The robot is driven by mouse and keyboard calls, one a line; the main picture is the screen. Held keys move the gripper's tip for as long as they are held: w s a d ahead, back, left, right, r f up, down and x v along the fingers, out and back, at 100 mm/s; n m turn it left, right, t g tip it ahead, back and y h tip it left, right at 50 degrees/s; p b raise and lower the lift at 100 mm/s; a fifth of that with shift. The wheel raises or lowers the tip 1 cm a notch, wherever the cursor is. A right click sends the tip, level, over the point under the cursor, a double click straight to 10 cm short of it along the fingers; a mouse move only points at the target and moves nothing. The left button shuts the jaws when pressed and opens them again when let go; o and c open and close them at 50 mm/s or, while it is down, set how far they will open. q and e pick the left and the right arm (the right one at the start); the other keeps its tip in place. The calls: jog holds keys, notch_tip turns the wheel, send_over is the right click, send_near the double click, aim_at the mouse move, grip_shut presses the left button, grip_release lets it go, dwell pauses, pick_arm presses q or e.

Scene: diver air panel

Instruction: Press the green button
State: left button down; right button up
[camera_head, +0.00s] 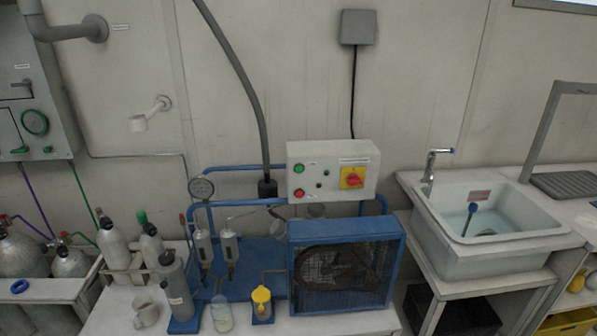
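The green button (299,168) is at the upper left of the face of a white control box (331,183). A red button (299,193) sits below it. A red rotary switch on a yellow plate (352,178) is on the right of the same box. The box is mounted above a blue compressor frame with a caged fan (345,264). Neither of my grippers is in view, and nothing covers the green button.
A bench holds a mug (145,312), a jar (221,313), a yellow-topped container (261,300) and grey cylinders (175,284) in front of the panel. A sink (490,226) stands at right. Gas cylinders (20,253) stand at left.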

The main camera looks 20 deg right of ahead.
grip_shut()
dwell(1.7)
